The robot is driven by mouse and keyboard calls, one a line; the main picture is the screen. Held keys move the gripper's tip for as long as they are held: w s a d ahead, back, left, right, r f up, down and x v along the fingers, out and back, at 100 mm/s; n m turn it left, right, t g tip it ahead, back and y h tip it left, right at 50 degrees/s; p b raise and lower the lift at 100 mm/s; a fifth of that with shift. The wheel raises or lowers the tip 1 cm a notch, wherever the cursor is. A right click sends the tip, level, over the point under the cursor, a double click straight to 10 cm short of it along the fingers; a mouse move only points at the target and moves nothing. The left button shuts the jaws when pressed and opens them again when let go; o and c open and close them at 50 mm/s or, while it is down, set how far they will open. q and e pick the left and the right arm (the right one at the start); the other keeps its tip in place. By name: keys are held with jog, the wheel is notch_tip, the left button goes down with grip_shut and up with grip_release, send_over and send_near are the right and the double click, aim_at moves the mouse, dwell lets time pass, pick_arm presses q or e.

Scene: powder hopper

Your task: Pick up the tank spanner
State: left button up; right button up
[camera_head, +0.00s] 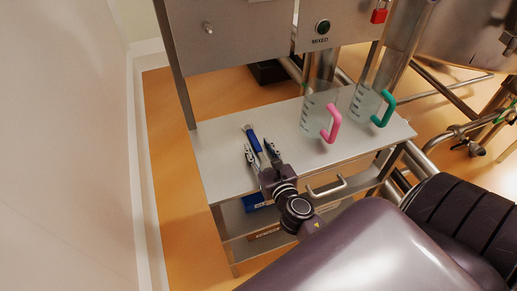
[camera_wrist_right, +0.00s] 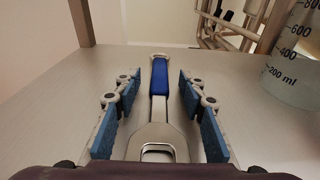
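The tank spanner (camera_wrist_right: 158,100) lies on the metal table top, with a blue grip and a silver open head. In the head view its blue grip (camera_head: 252,139) points away from me, toward the upper left. My right gripper (camera_wrist_right: 158,100) is open, with its two blue-padded fingers on either side of the spanner. Clear gaps show between both pads and the spanner, so it is not gripped. In the head view the right gripper (camera_head: 260,153) is low over the table's front part. My left gripper is not in view.
A jug with a pink handle (camera_head: 331,123) and one with a green handle (camera_head: 384,108) stand on the right of the table top (camera_head: 219,160). A drawer handle (camera_head: 326,188) juts from the front. Lower shelves hold a blue bin (camera_head: 254,203). The table's left part is clear.

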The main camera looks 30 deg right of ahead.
jog(key=shift+c, duration=0.6)
grip_shut()
jog(key=shift+r, duration=0.1)
